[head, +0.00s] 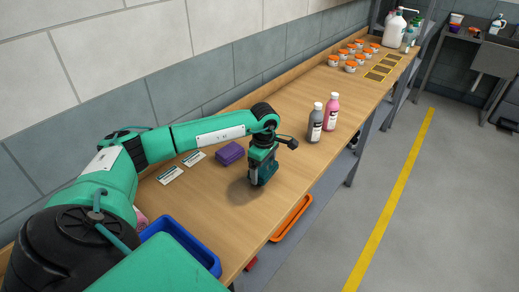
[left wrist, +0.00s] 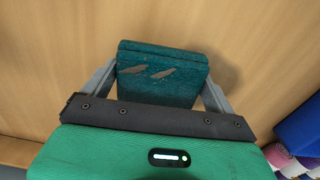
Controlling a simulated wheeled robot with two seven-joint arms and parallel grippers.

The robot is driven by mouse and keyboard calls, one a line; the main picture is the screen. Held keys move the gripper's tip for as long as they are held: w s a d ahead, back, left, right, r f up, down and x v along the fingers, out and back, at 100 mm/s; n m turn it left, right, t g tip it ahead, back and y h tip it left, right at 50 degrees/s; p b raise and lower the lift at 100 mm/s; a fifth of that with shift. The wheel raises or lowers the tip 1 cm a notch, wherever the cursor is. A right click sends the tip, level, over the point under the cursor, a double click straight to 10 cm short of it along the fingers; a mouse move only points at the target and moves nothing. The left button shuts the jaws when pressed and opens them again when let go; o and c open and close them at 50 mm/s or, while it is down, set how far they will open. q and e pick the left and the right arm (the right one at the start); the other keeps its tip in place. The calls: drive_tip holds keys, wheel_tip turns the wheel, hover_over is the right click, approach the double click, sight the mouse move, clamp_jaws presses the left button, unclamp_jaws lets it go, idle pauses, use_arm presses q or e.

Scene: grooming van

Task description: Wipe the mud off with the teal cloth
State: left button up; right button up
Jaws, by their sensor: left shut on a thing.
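My left gripper (head: 262,172) is shut on the teal cloth (left wrist: 160,90), a folded block that spans between its two fingers. In the head view the cloth (head: 264,177) hangs low over the middle of the wooden bench, with a shadow beside it. I cannot tell whether its lower edge touches the bench top. In the left wrist view, two brownish patches show on the cloth's face. No separate mud patch is clear on the visible bench top; the area behind the gripper is hidden. My right gripper is not in view.
On the bench (head: 306,165) are a purple block (head: 229,153), white cards (head: 170,175), a grey bottle (head: 315,122), a pink bottle (head: 331,111) and a blue tray (head: 210,263). Several orange-lidded jars (head: 350,66) stand farther back. An orange tray (head: 292,217) sits below the front edge.

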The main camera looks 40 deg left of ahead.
use_arm(q)
drive_tip(key=shift+s+r, duration=0.1)
drive_tip(key=shift+r, duration=0.65)
drive_tip(key=shift+r+p, duration=0.5)
drive_tip(key=shift+r, duration=0.15)
drive_tip(key=shift+w+r+p, duration=0.2)
drive_tip(key=shift+r+p, duration=0.1)
drive_tip(key=shift+r, duration=0.4)
drive_tip(key=shift+s+r, duration=0.1)
drive_tip(key=shift+r, duration=0.4)
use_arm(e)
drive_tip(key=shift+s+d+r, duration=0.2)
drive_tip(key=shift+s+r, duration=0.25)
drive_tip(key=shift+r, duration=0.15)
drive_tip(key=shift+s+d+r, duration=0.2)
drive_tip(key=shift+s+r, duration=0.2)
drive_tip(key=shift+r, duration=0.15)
use_arm(q)
drive_tip(key=shift+d, duration=0.1)
